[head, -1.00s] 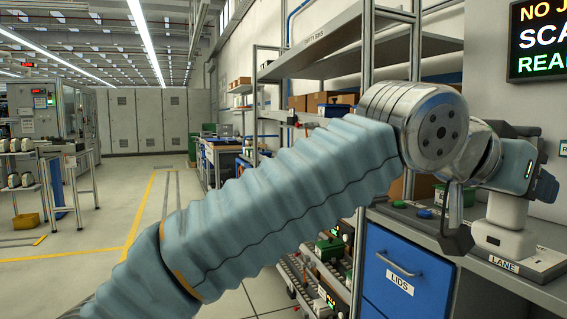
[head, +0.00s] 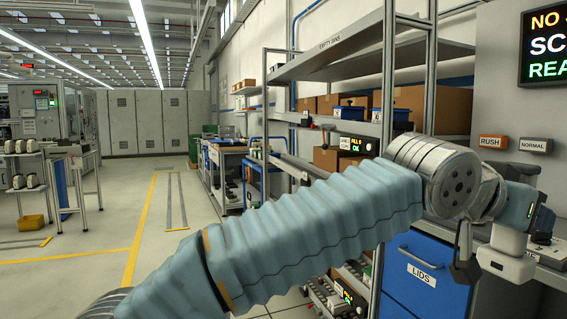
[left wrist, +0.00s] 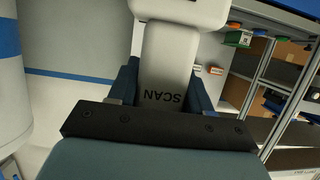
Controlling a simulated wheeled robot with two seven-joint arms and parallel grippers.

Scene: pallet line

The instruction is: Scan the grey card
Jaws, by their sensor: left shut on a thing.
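My left gripper (head: 517,215) is at the right of the head view, its arm crossing from lower left. It is shut on a white scanner (head: 507,262), which hangs below it by the bench. In the left wrist view, the blue fingers of the gripper (left wrist: 167,78) sit on either side of the white scanner body (left wrist: 172,60), marked SCAN upside down. The scanner's far end is cut off by the top of that view. I cannot make out a grey card in any frame. My right gripper is not in view.
A blue LIDS drawer unit (head: 425,273) stands below and left of the scanner. RUSH (head: 493,142) and NORMAL (head: 536,146) signs are on the wall under a dark screen (head: 543,45). A metal shelf rack (head: 375,52) holds cardboard boxes.

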